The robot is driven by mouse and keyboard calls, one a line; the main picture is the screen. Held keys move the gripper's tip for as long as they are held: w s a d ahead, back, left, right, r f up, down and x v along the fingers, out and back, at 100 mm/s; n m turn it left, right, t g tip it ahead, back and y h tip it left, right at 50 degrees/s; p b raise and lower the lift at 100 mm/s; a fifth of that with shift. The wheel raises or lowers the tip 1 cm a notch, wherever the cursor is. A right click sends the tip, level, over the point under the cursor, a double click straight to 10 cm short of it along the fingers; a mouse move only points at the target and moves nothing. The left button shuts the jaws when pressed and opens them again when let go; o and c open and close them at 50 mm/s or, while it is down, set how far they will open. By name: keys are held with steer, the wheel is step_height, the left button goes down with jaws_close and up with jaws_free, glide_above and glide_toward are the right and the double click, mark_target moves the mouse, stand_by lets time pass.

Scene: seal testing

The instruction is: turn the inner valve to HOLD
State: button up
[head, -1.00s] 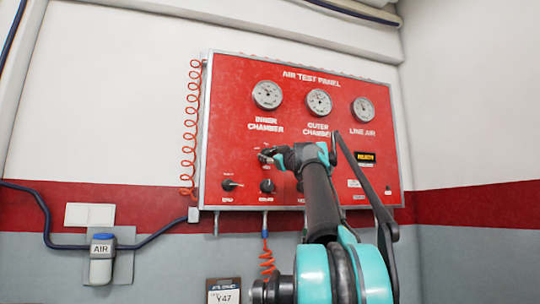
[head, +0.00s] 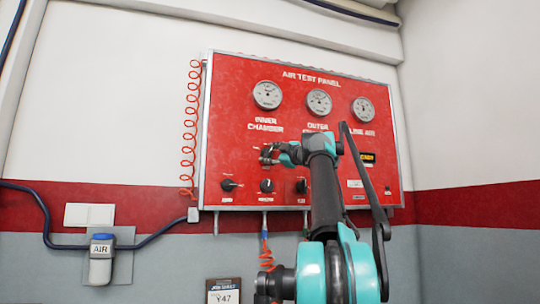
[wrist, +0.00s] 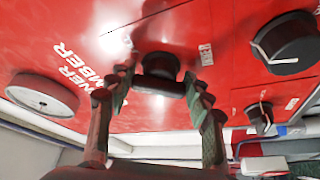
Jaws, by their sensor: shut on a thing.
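The inner valve is a black knob (wrist: 160,68) on the red panel, below the INNER CHAMBER lettering. My gripper (head: 268,154) is at it in the head view. In the wrist view my gripper (wrist: 158,85) has its two green-padded fingertips on either side of the knob, shut on it. The fingers and wrist cover most of the valve in the head view, so its pointer and HOLD mark cannot be read.
The inner chamber gauge (head: 267,95) is above my gripper. Below it are a left knob (head: 229,185), a middle knob (head: 266,186) and a right knob (head: 301,186). An orange coiled hose (head: 190,130) hangs at the panel's left edge. My arm covers the panel's centre right.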

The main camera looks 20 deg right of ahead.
steer(key=n+g, duration=0.1)
steer(key=n, duration=0.2)
steer(key=n+g, duration=0.1)
steer(key=n, duration=0.2)
steer(key=shift+r+n+g, duration=0.15)
steer(key=shift+n+g, duration=0.15)
steer(key=shift+n, duration=0.1)
stand_by(0.3)
steer(key=o, duration=1.2)
steer(key=shift+c, duration=0.2)
steer(key=shift+d, duration=0.1)
steer(key=v, duration=1.2)
